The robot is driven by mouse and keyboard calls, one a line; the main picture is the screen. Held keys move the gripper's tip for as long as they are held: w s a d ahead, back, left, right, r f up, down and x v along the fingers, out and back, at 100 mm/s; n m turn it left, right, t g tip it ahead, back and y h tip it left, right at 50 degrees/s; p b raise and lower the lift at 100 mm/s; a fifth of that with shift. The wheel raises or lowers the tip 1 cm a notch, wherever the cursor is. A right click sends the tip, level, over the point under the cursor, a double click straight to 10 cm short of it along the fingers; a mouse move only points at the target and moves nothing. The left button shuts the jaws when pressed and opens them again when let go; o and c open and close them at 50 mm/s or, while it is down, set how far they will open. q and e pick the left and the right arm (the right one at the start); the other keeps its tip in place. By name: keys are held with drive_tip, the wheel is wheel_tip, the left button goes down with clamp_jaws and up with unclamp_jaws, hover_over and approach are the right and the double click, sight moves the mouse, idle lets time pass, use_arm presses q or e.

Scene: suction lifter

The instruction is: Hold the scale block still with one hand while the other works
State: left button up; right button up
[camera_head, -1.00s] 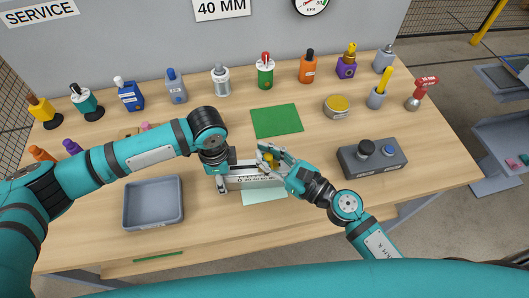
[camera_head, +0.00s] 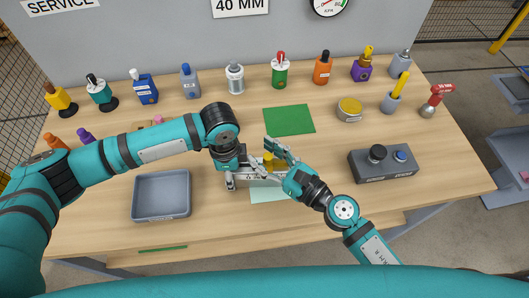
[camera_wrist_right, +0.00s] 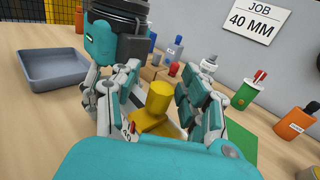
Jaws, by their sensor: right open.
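The scale block (camera_head: 247,175), pale with dark markings, lies near the front middle of the table, partly covered by both grippers. A yellow round piece (camera_wrist_right: 159,98) on a yellow base stands at it; it also shows in the head view (camera_head: 268,161). My left gripper (camera_head: 233,177) points down at the block's left end, with a finger at its front side; its grip is hidden. It also shows at the left of the right wrist view (camera_wrist_right: 112,105). My right gripper (camera_head: 266,158) is open, its fingers on either side of the yellow piece without visibly closing on it.
A grey tray (camera_head: 161,213) stands left of the block. A pale green sheet (camera_head: 272,195) lies in front and a green mat (camera_head: 289,120) behind. A dark box with knobs (camera_head: 381,176) and a yellow-topped tin (camera_head: 349,108) stand right. Several bottles line the back.

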idle(0.3)
drive_tip(key=shift+d, duration=0.25)
drive_tip(key=shift+s+d, duration=0.15)
drive_tip(key=shift+d, duration=1)
drive_tip(key=v, duration=1.1)
drive_tip(key=a+r+n+g+y, duration=0.6)
drive_tip(key=a+r+y, duration=0.1)
drive_tip(key=a+r, duration=0.35)
drive_tip(key=s+a+r+n+g+h, duration=0.2)
drive_tip(key=s+a+n+g+h, duration=0.3)
drive_tip(key=a+n+g, duration=0.5)
drive_tip(key=shift+s+a+r+g, duration=0.3)
drive_tip(key=shift+s+g, duration=0.5)
drive_tip(key=shift+g, duration=1.3)
